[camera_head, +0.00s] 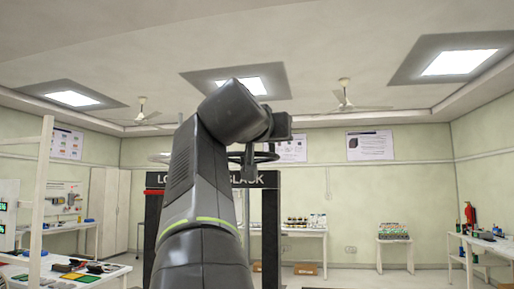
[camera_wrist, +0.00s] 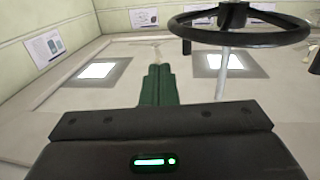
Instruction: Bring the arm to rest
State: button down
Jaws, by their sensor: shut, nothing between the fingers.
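My gripper (camera_wrist: 158,84) shows in the wrist view with its two dark green fingers side by side, touching, and nothing between them. My arm rises through the middle of the head view, bends at the top and reaches to the right. In the head view I cannot make out the fingers. A dark steering wheel (camera_wrist: 232,15) is at the upper right of the wrist view, apart from the fingers. Part of its rim shows behind my arm in the head view (camera_head: 267,156).
A dark frame (camera_head: 271,225) with a lettered beam stands behind my arm, partly hidden. A table with bottles (camera_head: 305,232) is at the back. Side tables (camera_head: 75,267) (camera_head: 490,243) and a white shelf post (camera_head: 42,190) flank the room.

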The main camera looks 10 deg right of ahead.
aim_at(272, 144)
jog(key=shift+d+v, duration=0.25)
jog(key=shift+v, duration=1.1)
jog(key=shift+s+r, duration=0.1)
jog(key=shift+s, duration=0.05)
jog(key=w+p, duration=0.1)
jog(key=w, duration=0.3)
jog(key=w+d+p, duration=0.1)
jog(key=w, duration=0.4)
jog(key=w+d+p, duration=0.1)
jog(key=w, duration=0.3)
jog(key=shift+w+d, duration=0.2)
jog(key=shift+w, duration=0.2)
jog(key=shift+s, duration=0.15)
